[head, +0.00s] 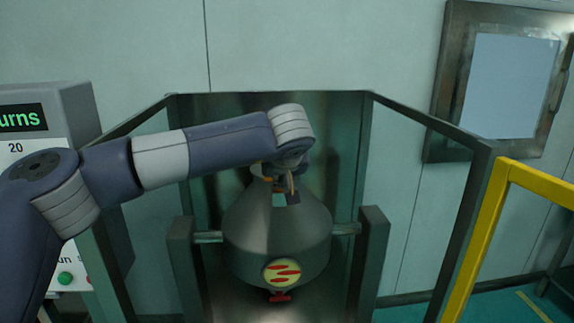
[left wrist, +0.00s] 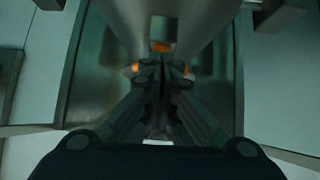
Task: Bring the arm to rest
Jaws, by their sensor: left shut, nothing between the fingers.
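My left arm reaches in from the left in the head view and bends down over the grey cone-shaped vessel (head: 275,235). My left gripper (head: 285,190) is at the vessel's top, partly hidden by its own wrist. In the left wrist view the gripper (left wrist: 164,75) has its fingers together with nothing between them. The vessel's grey surface (left wrist: 195,22) lies beyond the fingertips, with small orange spots near them. I cannot tell whether the gripper touches the vessel. My right gripper is not in view.
The vessel hangs on a horizontal axle between two dark posts (head: 373,260), inside a framed enclosure (head: 430,122). A control box (head: 60,100) with a green display stands at left, partly behind my arm. A yellow rail (head: 490,225) stands at right, below a wall window (head: 510,85).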

